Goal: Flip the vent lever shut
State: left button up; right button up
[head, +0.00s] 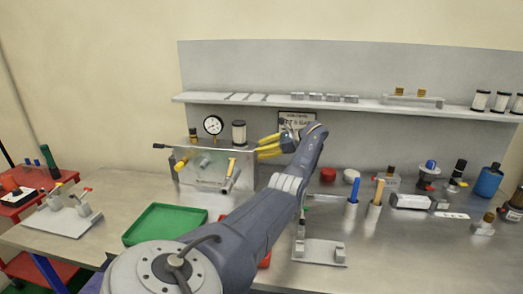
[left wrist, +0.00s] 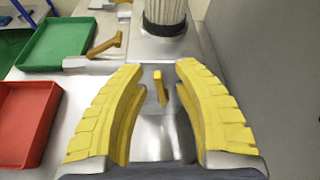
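A metal pneumatic panel (head: 205,182) stands on the bench at the back left. It carries a yellow lever (head: 231,166) on its right part and an orange-yellow lever (head: 181,163) on its left part. I cannot read which is the vent lever. My left gripper (head: 260,147) is open, its yellow fingers pointing left near the panel's upper right corner. In the left wrist view a short yellow lever (left wrist: 160,88) shows between the spread fingers, with no visible contact. An orange lever (left wrist: 105,45) lies beyond, toward the left. My right gripper is not in view.
A gauge (head: 213,125) and a ribbed canister (head: 239,134) stand above the panel, and the canister is just ahead in the wrist view. A green tray (head: 147,232) lies in front, with a red tray (left wrist: 12,130) beside it. Blue and orange handles (head: 351,198) stand right of my arm.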

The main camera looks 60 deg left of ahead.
pick_arm(q)
jog(key=v, duration=0.7)
jog(key=shift+w+d, duration=0.15)
jog(key=shift+r, duration=0.1)
